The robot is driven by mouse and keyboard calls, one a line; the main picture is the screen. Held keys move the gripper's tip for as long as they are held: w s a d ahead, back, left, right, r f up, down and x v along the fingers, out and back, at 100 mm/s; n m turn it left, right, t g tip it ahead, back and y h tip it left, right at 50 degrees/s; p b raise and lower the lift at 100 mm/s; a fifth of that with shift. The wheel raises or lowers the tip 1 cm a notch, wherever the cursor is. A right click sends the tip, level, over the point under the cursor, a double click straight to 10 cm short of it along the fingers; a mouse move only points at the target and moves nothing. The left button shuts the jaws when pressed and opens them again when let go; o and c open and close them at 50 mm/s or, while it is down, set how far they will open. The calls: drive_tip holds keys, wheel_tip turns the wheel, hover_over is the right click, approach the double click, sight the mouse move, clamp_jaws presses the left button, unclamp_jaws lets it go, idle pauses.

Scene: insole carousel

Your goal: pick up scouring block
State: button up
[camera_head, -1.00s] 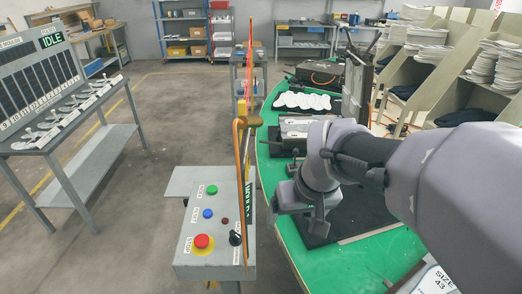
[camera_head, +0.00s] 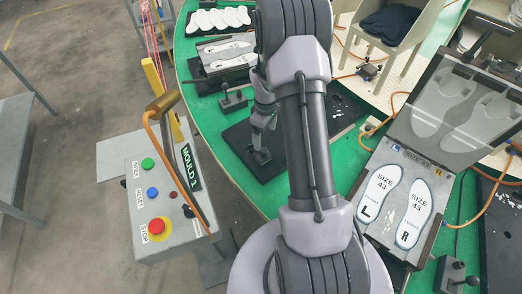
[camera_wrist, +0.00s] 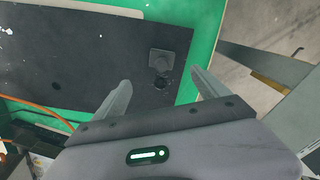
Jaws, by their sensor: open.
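A small dark grey block (camera_wrist: 163,62) lies on a black plate (camera_wrist: 90,50) in the wrist view; it may be the scouring block, but its surface is too plain to be sure. A round dark spot shows on the plate beside it. My gripper (camera_wrist: 162,80) is open and empty, its two fingers spread, with the block ahead between their lines. In the head view my gripper (camera_head: 262,130) points down over the black plate (camera_head: 285,172), and the block shows only partly there, close to the fingertips.
The plate lies on a green table (camera_head: 345,150). A control box (camera_head: 185,240) with coloured buttons stands at the left. An open mould (camera_head: 378,238) with two size 43 insoles lies at the right. Another mould (camera_head: 225,52) and white insoles (camera_head: 218,20) are behind.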

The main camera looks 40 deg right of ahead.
sight(264, 150)
wheel_tip(264, 150, down, 7)
drive_tip(key=shift+r+b, duration=0.1)
drive_tip(key=shift+b, duration=0.5)
drive_tip(key=f+b, duration=0.1)
drive_tip(key=f, duration=0.4)
drive_tip(key=shift+a+f+b, duration=0.2)
drive_tip(key=shift+f+b, duration=0.1)
drive_tip(key=shift+b, duration=0.05)
drive_tip(key=shift+r, duration=0.1)
drive_tip(key=c, duration=1.4)
